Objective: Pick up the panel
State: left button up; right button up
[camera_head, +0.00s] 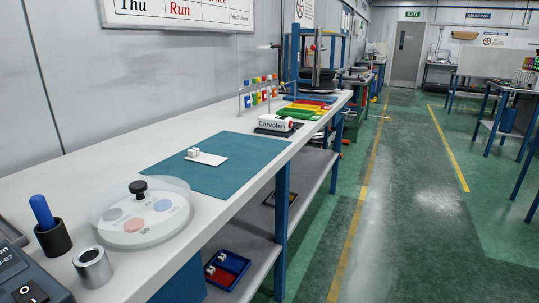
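No object is clearly identifiable as the panel. A thin white flat piece (213,160) lies on the teal mat (190,180) on the long workbench. A small white block (193,153) sits on or against its left end; I cannot tell which. A dark flat item (283,199) lies on the shelf below, partly hidden by shadow and the bench. Neither of my grippers is in view.
The bench (75,160) runs along the left wall. A clear round-lidded container (140,214), a metal cup (93,267) and a dark pen cup (53,239) stand at its near end. A blue-and-red tray (228,270) is on the lower shelf. The aisle floor (410,200) is clear.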

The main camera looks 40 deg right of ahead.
aim_at(194, 155)
jog(key=z, duration=0.7)
jog(key=u, duration=1.5)
jog(key=z, duration=1.5)
jog(key=u, duration=0.65)
jog(key=l+u, duration=0.4)
jog(key=i+l+u, duration=0.1)
jog(key=l+u, duration=0.55)
jog(key=u, duration=0.15)
